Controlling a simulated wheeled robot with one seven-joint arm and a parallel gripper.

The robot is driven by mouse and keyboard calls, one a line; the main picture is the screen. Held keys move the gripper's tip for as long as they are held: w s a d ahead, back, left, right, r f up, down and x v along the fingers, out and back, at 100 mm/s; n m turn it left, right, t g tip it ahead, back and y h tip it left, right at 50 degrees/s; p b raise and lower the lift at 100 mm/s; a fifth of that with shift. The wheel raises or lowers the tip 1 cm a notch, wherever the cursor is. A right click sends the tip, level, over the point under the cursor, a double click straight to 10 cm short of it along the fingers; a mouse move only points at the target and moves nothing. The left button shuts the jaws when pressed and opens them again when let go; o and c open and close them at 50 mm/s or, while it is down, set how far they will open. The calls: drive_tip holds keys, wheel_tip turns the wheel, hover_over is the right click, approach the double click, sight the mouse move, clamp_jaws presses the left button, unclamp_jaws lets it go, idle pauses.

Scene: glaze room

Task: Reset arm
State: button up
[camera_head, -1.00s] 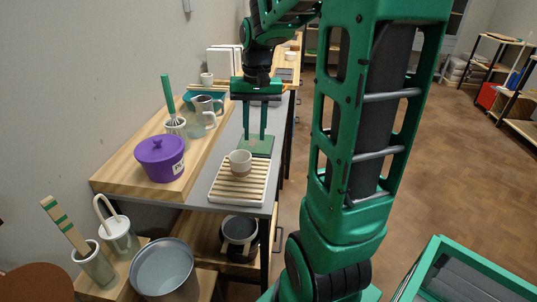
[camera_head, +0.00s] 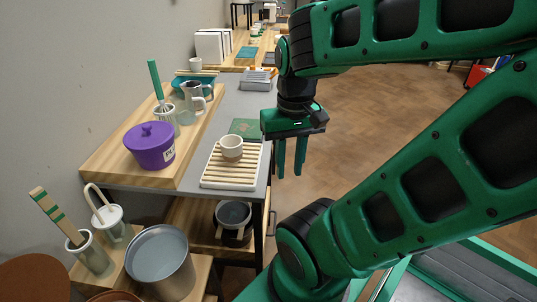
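My gripper (camera_head: 290,170) hangs pointing down over the floor, just right of the work table's edge. Its two green fingers look slightly apart, with nothing seen between them. My arm (camera_head: 400,140) is folded across the right side of the view. A white cup (camera_head: 231,147) stands upright on a slatted drying rack (camera_head: 229,180) on the table, left of the gripper and apart from it.
A green mat (camera_head: 245,128) lies behind the rack. A metal bucket (camera_head: 160,262) stands lower front.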

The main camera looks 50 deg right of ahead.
drive_tip(key=shift+w+f, duration=0.25)
drive_tip(key=shift+w, duration=0.4)
idle(0.6)
